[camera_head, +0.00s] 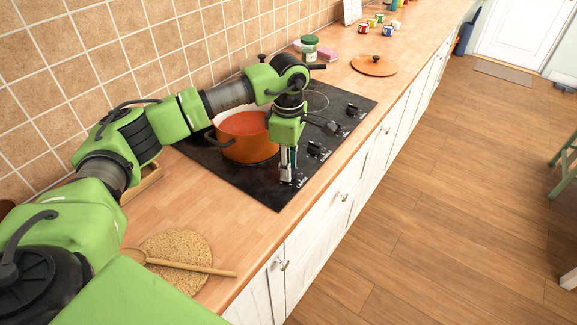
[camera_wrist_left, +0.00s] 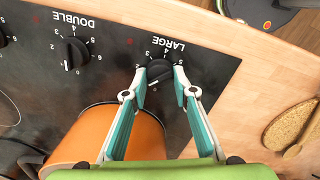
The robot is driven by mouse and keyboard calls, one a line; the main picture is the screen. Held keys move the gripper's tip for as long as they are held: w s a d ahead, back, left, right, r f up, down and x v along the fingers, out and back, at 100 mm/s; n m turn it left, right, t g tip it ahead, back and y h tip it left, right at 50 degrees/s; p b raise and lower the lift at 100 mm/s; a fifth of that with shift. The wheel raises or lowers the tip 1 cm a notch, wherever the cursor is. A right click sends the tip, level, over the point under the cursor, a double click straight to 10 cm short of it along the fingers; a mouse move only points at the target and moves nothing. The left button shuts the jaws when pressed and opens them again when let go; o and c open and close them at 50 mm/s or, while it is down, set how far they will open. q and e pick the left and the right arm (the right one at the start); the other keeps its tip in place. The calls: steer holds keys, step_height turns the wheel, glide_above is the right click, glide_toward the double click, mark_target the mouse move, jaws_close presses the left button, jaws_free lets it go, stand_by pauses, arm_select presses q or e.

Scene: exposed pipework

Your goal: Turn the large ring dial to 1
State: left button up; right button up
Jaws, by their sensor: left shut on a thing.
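The large ring dial (camera_wrist_left: 159,72) is a black knob below the printed word LARGE on the black cooktop, in the left wrist view. A white mark shows at its lower edge in that view; the number it points to is hard to read. My left gripper (camera_wrist_left: 159,79) has its two teal-padded fingers on either side of the dial, shut on it. In the head view my left gripper (camera_head: 289,174) points down at the cooktop's near front corner and hides the dial. My right gripper is not in view.
An orange pot (camera_head: 245,138) stands on the cooktop (camera_head: 226,179) close beside my left gripper. The DOUBLE dial (camera_wrist_left: 77,52) is the neighbouring knob. A wooden spoon (camera_head: 190,267) lies across a round cork mat (camera_head: 172,250).

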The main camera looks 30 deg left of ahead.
arm_select(q)
steer(key=o, duration=1.1)
step_height(320, 180, up, 12)
steer(key=shift+r, duration=0.1)
